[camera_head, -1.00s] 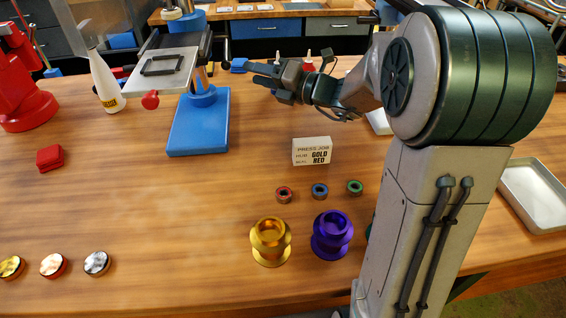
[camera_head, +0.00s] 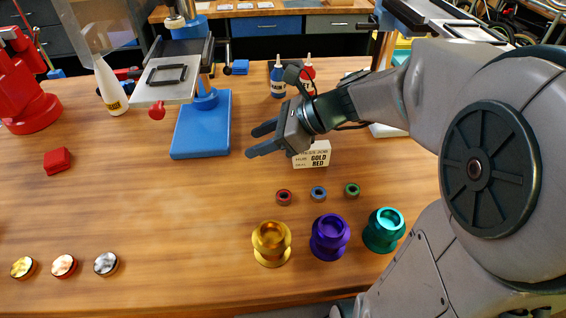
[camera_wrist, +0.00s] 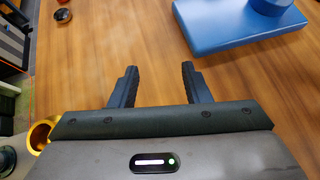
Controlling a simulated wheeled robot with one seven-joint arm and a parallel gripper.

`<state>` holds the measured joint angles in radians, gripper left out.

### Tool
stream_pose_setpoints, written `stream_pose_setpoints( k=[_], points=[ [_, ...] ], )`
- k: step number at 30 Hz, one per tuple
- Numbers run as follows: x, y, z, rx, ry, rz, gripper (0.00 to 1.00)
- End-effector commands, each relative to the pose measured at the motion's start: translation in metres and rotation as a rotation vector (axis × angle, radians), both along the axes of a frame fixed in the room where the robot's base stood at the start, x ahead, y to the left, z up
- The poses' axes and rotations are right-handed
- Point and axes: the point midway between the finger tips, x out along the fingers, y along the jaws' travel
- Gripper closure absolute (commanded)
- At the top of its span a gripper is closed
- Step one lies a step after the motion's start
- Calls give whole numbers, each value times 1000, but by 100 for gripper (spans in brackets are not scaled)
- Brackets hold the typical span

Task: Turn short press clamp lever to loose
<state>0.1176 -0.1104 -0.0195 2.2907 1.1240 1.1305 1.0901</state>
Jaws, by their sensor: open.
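A press stands at the upper left of the head view, with a blue base (camera_head: 200,138) and a tilted-looking grey plate (camera_head: 165,88) bearing a black rectangular frame. A red knob (camera_head: 156,111) sits at the plate's front edge; whether it is the clamp lever I cannot tell. My gripper (camera_head: 257,141) is open and empty, to the right of the blue base and apart from the red knob. In the wrist view my gripper's two fingers (camera_wrist: 158,73) are spread over bare table, and the blue base (camera_wrist: 240,28) lies beyond to the right.
A white job card (camera_head: 312,154) stands close by my gripper. Several small rings and gold, purple and teal flanged cups (camera_head: 384,230) stand in front. A white bottle (camera_head: 110,88) is left of the press. The table left of centre is mostly clear.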

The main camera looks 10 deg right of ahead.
Motion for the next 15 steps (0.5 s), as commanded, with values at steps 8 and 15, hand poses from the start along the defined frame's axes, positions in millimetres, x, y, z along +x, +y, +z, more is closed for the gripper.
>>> stream_pose_setpoints(
  k=[8, 15],
  points=[
    [-38, -12, -9, -264, -203, 266, 57],
    [-60, -26, -15, -433, -333, 461, 57]
  ],
)
